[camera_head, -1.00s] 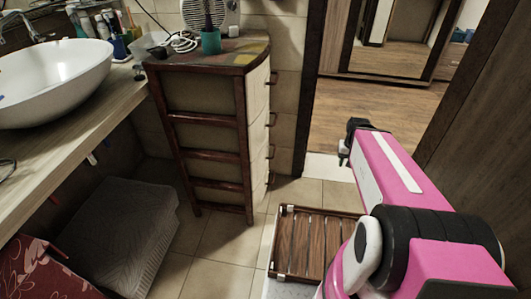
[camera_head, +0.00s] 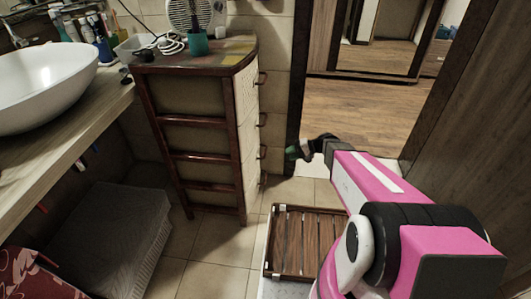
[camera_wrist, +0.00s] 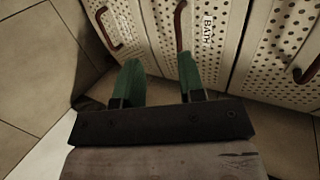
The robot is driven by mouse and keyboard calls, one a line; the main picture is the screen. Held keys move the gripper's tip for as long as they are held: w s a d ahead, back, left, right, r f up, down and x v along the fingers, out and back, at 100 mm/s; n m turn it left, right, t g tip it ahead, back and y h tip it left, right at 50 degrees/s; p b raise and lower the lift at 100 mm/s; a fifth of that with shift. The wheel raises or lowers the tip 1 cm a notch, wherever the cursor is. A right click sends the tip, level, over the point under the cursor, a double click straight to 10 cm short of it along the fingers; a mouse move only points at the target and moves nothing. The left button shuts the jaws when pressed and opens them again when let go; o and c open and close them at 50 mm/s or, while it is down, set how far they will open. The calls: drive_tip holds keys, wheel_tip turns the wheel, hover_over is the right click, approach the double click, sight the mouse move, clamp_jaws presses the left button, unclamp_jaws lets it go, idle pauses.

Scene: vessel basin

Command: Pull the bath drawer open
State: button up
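The bath drawer (camera_wrist: 200,58) has a pale perforated front with a "BATH" label (camera_wrist: 207,30) and a reddish-brown curved handle (camera_wrist: 181,25), seen in the wrist view. My gripper (camera_wrist: 160,70) has two green fingers, spread apart with nothing between them. The handle lies beyond the fingertips, roughly in line with the right finger, not between them. In the head view my gripper (camera_head: 295,153) is just right of the drawer cabinet (camera_head: 195,120), near its lower handles. The label is not readable in the head view, and the drawers there look closed.
Neighbouring drawer handles (camera_wrist: 103,27) and (camera_wrist: 308,65) flank the bath handle. A wooden slatted mat (camera_head: 305,240) lies on the tiled floor below my arm. A grey box (camera_head: 105,240) and the sink counter (camera_head: 60,140) are on the left. A doorway is behind.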

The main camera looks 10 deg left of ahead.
drive_tip(key=w+a+f+y, duration=0.1)
drive_tip(key=a, duration=0.3)
drive_tip(key=w+a+f+y, duration=0.1)
drive_tip(key=a, duration=0.3)
drive_tip(key=w+a+f+t+y, duration=0.1)
drive_tip(key=w+a+f, duration=0.1)
drive_tip(key=a, duration=0.3)
drive_tip(key=shift+a+m, duration=0.1)
drive_tip(key=shift+m, duration=0.2)
drive_tip(key=shift+c, duration=0.3)
clamp_jaws()
